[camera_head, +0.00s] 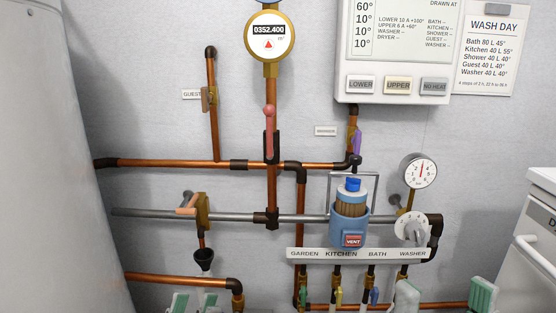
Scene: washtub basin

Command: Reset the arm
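My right gripper (443,296) shows two similar fingertips at the bottom edge, right of centre. They are wide apart, and no held thing shows between them. The rest of both grippers and the arms is out of the picture. Both grippers are low in front of the pipe wall.
Copper pipes (200,163) and a grey pipe (155,214) cross the wall. A blue vent unit (349,230), a label strip (318,254), a dial gauge (418,171) and small valves stand out. A grey cylinder (55,150) fills the left; a white appliance (530,255) stands right.

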